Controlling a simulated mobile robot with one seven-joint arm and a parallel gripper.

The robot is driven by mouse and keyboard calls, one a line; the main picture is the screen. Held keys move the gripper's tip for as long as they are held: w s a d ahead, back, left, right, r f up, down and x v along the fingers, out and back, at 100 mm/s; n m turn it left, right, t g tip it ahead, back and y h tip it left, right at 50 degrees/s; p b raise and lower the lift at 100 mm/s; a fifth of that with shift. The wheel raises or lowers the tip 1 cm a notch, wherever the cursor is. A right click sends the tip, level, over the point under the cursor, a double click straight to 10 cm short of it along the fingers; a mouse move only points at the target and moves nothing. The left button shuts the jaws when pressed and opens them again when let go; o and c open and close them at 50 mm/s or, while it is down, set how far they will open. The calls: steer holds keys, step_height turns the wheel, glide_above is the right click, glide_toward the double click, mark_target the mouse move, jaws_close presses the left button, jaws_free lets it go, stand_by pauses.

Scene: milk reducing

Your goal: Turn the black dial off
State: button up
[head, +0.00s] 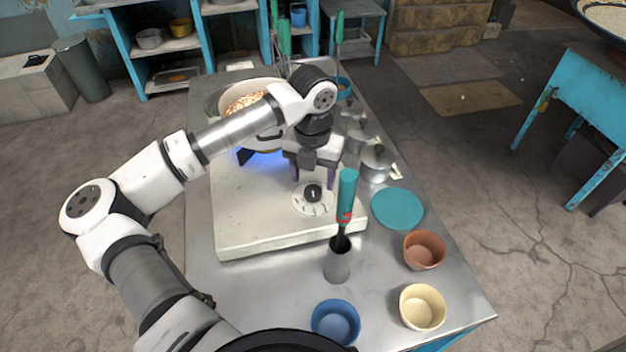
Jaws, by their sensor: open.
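The black dial (313,193) sits on a pale marked disc on the front right part of the white stove (255,225). My gripper (314,180) points down just above and behind the dial. Its dark purple fingers are apart, and I see nothing between them. I cannot tell whether either finger touches the dial.
A utensil with a teal handle (347,190) stands in a grey holder (338,265) close to the dial's right. A teal disc (398,209), small metal pots (376,163), and terracotta (424,250), cream (422,307) and blue (336,321) bowls stand on the metal table (290,287).

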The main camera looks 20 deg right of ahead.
mark_target(313, 191)
steer(key=shift+f+p, duration=0.3)
steer(key=shift+f, duration=1.55)
steer(key=c, duration=1)
